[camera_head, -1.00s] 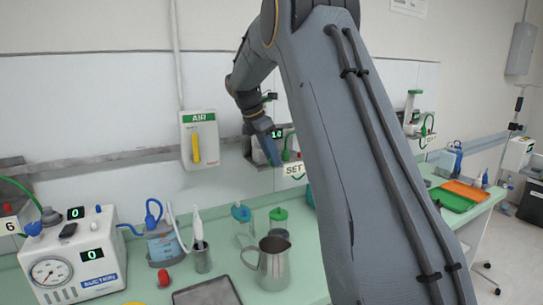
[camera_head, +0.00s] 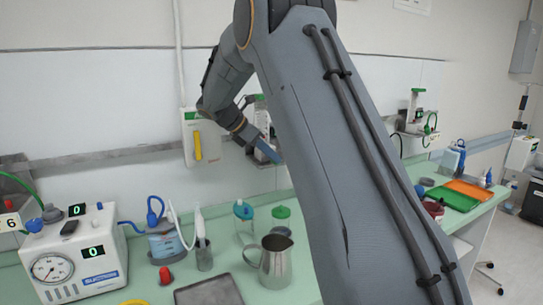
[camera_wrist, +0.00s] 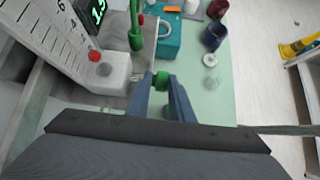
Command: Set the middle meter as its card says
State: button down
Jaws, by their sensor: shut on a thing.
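The middle meter (camera_head: 262,113) is on the wall rail in the head view, mostly hidden by my arm. In the wrist view its tilted white scale (camera_wrist: 45,32) has dark marks and numbers, with a red ball (camera_wrist: 94,56) near its lower end. Its green-lit display (camera_wrist: 98,10) starts with a 1; the rest is hard to read. My gripper (camera_wrist: 163,80) is shut on the green knob (camera_wrist: 162,79) at the meter's base; it also shows in the head view (camera_head: 272,153). The meter's card is hidden from both views.
A suction unit (camera_head: 75,262), a metal jug (camera_head: 275,262) and a dark tray (camera_head: 208,293) stand on the green counter. The white AIR box (camera_head: 200,140) hangs left of my gripper. Another meter (camera_head: 415,115) is on the right. A green hose (camera_wrist: 136,25) rises near the knob.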

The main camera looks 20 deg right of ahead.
jog(key=shift+s+f, duration=0.15)
jog(key=shift+s, duration=0.05)
jog(key=c, duration=1.7)
grip_release()
jog(key=shift+s, duration=0.1)
jog(key=shift+r, duration=0.2)
jog(key=shift+b+v, duration=1.1)
jog(key=shift+v, duration=2.75)
